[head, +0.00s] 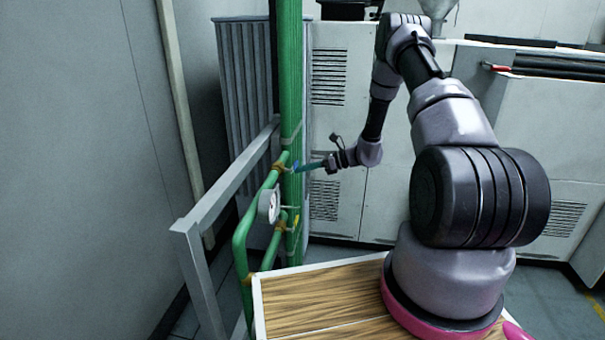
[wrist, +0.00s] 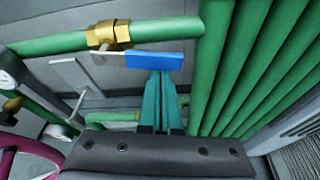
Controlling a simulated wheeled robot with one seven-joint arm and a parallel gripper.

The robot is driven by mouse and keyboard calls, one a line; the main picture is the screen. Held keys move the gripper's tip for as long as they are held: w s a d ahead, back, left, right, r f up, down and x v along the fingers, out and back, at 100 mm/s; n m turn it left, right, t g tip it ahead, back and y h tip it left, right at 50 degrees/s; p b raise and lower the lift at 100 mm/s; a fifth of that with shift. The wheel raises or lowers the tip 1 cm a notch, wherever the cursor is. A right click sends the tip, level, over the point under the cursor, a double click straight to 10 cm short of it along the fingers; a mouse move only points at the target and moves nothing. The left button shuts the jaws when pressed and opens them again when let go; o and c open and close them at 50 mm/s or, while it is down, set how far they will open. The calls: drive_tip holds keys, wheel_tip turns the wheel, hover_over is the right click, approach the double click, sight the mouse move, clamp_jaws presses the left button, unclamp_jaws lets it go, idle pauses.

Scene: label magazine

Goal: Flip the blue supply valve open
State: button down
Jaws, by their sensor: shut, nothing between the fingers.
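The blue supply valve handle (wrist: 155,60) is a flat blue lever on a brass valve body (wrist: 108,35) set in a green pipe. In the wrist view the lever points right, roughly along the pipe. My gripper (wrist: 162,75) has its teal fingers shut together, with nothing between them. The fingertips are at the lower edge of the blue lever; whether they touch it I cannot tell. In the head view my gripper (head: 318,165) reaches left to the small blue handle (head: 296,167) beside the upper green pipe.
A round gauge (head: 268,206) and a lower valve with a yellow handle (head: 296,221) sit below on the green pipework. Tall green pipes (wrist: 255,70) stand close right of the lever. A grey metal rail (head: 232,178) runs left of the pipes.

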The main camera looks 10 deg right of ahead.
drive_tip(key=shift+w+r, duration=0.15)
drive_tip(key=shift+r, duration=0.35)
